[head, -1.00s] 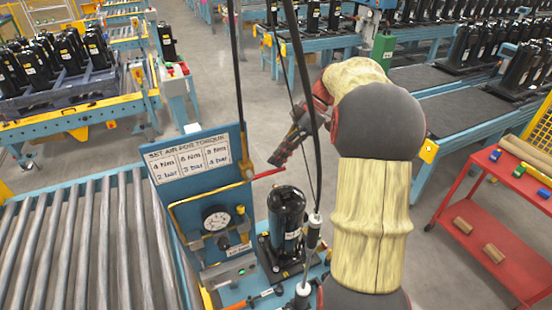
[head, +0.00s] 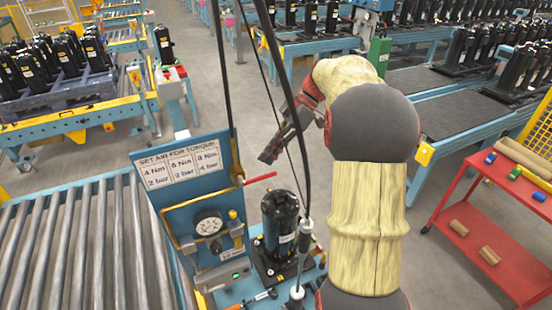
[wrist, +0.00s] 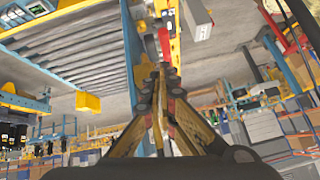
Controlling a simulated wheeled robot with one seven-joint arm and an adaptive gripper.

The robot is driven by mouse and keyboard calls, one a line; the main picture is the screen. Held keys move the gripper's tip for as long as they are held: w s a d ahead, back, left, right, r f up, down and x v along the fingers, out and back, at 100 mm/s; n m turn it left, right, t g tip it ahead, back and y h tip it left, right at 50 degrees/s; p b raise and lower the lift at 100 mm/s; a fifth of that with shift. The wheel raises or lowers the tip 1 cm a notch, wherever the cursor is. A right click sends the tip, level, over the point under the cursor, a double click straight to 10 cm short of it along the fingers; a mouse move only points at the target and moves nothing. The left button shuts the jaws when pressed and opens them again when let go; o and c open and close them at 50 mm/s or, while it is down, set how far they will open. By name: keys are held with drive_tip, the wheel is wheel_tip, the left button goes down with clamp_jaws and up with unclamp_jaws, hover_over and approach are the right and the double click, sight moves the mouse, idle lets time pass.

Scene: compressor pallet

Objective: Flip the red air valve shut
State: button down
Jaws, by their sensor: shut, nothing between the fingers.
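The red air valve handle (head: 262,177) sticks out to the right from the right edge of the blue air panel (head: 190,185), tilted slightly up. In the wrist view the red handle (wrist: 164,42) shows just beyond the fingertips. My gripper (head: 266,156) is shut and empty. In the head view it hangs just above the outer half of the handle, with a small gap in the picture. In the wrist view my gripper's fingertips (wrist: 160,72) point at the handle, and I cannot tell the exact depth between them.
A pressure gauge (head: 209,223) sits on the panel below a torque sign (head: 181,167). A black compressor (head: 280,225) stands right of the panel. Dark hoses hang close by my gripper. A roller conveyor (head: 75,245) lies left; a red cart (head: 490,240) stands right.

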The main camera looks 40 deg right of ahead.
drive_tip(key=s+d+r, duration=0.2)
drive_tip(key=d+r, duration=0.1)
drive_tip(key=d, duration=0.6)
drive_tip(key=shift+d+r+b, duration=0.15)
drive_tip(key=shift+d+b, duration=0.1)
drive_tip(key=shift+b, duration=0.1)
drive_tip(key=shift+s, duration=0.1)
drive_tip(key=shift+a, duration=0.1)
